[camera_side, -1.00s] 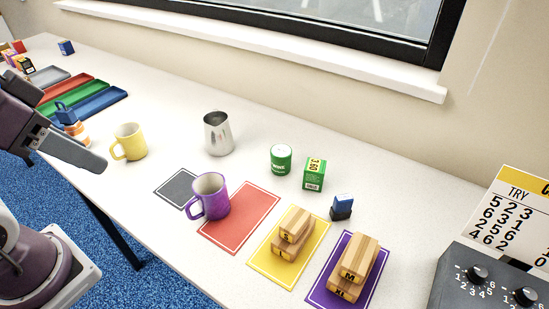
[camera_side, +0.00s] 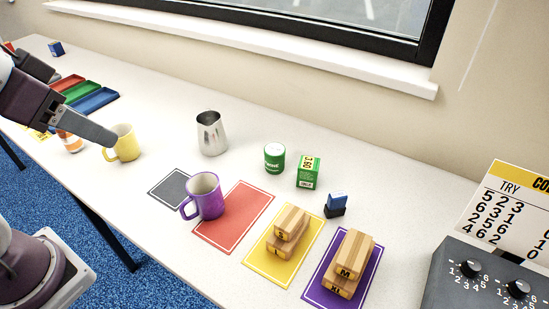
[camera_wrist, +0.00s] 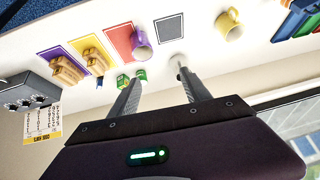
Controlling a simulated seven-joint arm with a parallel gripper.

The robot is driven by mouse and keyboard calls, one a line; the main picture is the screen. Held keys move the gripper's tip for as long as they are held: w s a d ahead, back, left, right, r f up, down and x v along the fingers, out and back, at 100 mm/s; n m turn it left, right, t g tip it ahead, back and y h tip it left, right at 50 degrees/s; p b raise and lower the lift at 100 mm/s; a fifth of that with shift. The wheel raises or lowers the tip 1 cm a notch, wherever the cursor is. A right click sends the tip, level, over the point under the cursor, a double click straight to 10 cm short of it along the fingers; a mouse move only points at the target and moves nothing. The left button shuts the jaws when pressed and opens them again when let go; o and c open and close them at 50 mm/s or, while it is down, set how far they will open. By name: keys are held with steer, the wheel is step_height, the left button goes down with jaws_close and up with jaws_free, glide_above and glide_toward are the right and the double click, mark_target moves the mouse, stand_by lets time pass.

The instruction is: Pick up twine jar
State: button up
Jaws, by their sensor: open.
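The twine jar (camera_side: 274,157) is a small green cylinder with a white lid, upright on the white table. In the wrist view it is a small green shape (camera_wrist: 141,76) near the left fingertip, partly covered by that finger. My gripper (camera_side: 108,137) is at the left of the side view, near the yellow mug and well away from the jar. In the wrist view my gripper (camera_wrist: 160,77) has its two fingers apart with nothing between them.
A metal pitcher (camera_side: 211,134) stands left of the jar and a green box (camera_side: 308,171) close on its right. A purple mug (camera_side: 205,196) stands in front. The yellow mug (camera_side: 124,144) is by my gripper. Wooden blocks (camera_side: 348,258) lie on coloured mats at right.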

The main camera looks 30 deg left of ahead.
steer(key=w+a+r+m+t, duration=0.1)
steer(key=w+a+m+t, duration=0.1)
steer(key=w, duration=1.1)
steer(key=w+a+m+t, duration=0.1)
steer(key=w+a+t, duration=0.15)
steer(key=w, duration=0.95)
steer(key=w+d+f+m+h, duration=0.45)
steer(key=w+f, duration=0.35)
steer(key=w, duration=0.2)
steer(key=m+g+h, duration=0.3)
steer(key=m+h, duration=0.1)
steer(key=h, duration=0.3)
glide_toward(282, 158)
steer(key=shift+n, duration=0.25)
steer(key=w+f, duration=0.1)
steer(key=f, duration=0.1)
steer(key=w+d+f, duration=0.1)
steer(key=w, duration=0.1)
steer(key=shift+w+d+f, duration=0.15)
steer(key=shift+w+f, duration=0.15)
steer(key=shift+f, duration=0.1)
steer(key=x, duration=0.6)
steer(key=shift+w+d, duration=0.3)
steer(key=shift+w+d+f, duration=0.1)
steer(key=shift+w+d, duration=0.1)
steer(key=shift+d, duration=0.1)
steer(key=c, duration=1.1)
